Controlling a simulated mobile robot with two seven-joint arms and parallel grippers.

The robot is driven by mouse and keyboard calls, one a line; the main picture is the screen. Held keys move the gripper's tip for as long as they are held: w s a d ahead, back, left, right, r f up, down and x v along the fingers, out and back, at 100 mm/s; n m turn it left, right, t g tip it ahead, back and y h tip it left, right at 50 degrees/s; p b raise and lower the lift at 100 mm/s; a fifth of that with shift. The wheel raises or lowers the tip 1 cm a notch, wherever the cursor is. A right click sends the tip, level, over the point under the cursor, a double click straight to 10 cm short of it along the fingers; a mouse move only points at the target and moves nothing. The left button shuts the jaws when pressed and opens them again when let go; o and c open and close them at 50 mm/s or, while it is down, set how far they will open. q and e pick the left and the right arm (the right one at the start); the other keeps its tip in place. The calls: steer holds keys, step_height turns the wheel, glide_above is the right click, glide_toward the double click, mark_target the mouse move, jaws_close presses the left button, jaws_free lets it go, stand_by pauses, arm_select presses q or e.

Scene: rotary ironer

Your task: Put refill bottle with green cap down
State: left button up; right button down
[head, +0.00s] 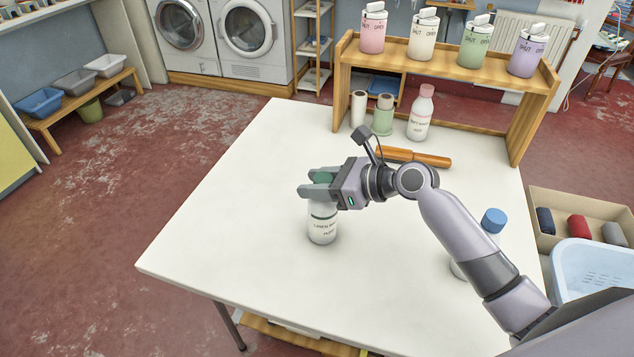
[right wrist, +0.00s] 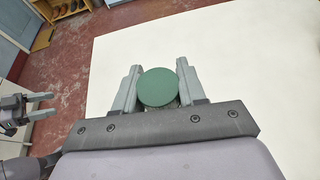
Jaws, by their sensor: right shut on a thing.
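The white refill bottle with the green cap (head: 322,228) is upright over the middle of the white table (head: 225,235). My right gripper (head: 315,183) is shut on it near its top, with a finger on each side. In the right wrist view, the round green cap (right wrist: 158,88) sits between the two fingers. The bottle's base is at or very close to the table top; I cannot tell if it touches. My left gripper (right wrist: 42,105) shows at the left edge of the right wrist view, with its fingers apart and nothing between them.
A wooden shelf (head: 440,68) with several labelled dispensers stands at the back. Below it are a pink-capped bottle (head: 420,114), small cylinders and a wooden roller (head: 415,157). A blue-capped bottle (head: 493,221) is partly behind my right arm. The table's left and front are clear.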

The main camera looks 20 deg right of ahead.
steer(key=c, duration=0.6)
jaws_free()
steer(key=shift+f, duration=0.15)
steer(key=shift+c, duration=0.2)
steer(key=shift+s+d+r, duration=0.1)
steer(key=shift+d+r, duration=0.15)
steer(key=v, duration=1.1)
steer(key=shift+s+p, duration=0.2)
steer(key=shift+p, duration=0.15)
steer(key=shift+d, duration=0.15)
